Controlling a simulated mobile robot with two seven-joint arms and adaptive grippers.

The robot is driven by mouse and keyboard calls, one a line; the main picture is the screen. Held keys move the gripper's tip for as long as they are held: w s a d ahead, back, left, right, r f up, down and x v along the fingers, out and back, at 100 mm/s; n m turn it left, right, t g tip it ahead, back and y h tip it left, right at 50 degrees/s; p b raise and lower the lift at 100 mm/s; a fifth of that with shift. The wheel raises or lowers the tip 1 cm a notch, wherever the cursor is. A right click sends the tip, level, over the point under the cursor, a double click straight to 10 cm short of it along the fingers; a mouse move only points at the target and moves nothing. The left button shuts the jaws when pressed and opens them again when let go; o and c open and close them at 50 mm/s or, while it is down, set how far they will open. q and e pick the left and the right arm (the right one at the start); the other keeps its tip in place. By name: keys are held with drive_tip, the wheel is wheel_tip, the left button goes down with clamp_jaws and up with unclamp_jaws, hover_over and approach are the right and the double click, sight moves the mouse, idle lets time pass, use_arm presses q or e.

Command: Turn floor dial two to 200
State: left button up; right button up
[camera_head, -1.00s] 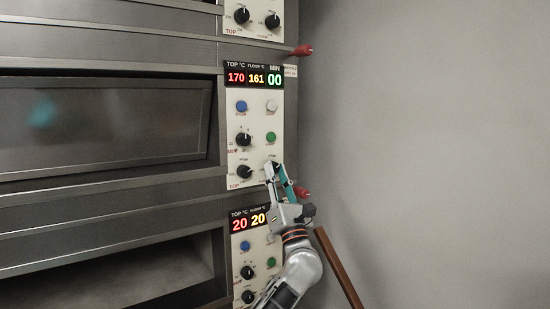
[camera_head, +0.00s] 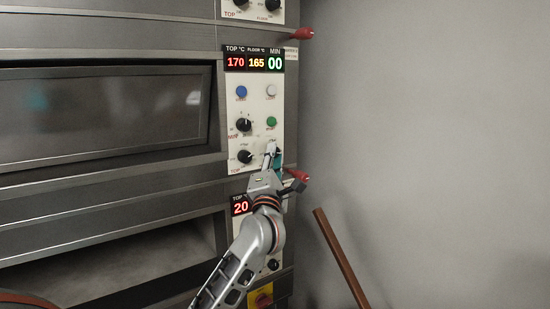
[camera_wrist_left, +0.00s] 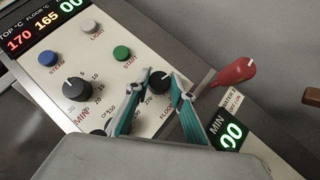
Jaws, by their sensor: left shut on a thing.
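The floor dial, a black knob (camera_wrist_left: 159,82), sits at the lower right of the middle oven panel (camera_head: 262,110). In the left wrist view it lies between the fingers of my left gripper (camera_wrist_left: 163,85), which are shut on it. In the head view my left gripper (camera_head: 273,156) hides the dial. The display (camera_head: 254,62) above reads TOP 170, FLOOR 165 and MIN 00. It also shows in the left wrist view (camera_wrist_left: 46,18). My right gripper is in neither view.
The top dial (camera_head: 245,157) and minute dial (camera_head: 244,124) are left of the gripper. Blue (camera_head: 241,91), white (camera_head: 271,90) and green (camera_head: 271,121) buttons sit above. A red-knobbed lever (camera_head: 297,175) sticks out close by on the right. A brown pole (camera_head: 341,259) leans right.

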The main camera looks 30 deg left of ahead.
use_arm(q)
drive_tip(key=shift+r+m+g+h, duration=0.2)
drive_tip(key=shift+m+g+h, duration=0.55)
drive_tip(key=shift+m, duration=0.65)
drive_tip(key=shift+h, duration=0.25)
drive_tip(key=o, duration=1.1)
drive_tip(key=v, duration=1.2)
drive_tip(key=shift+s+a+f, duration=0.1)
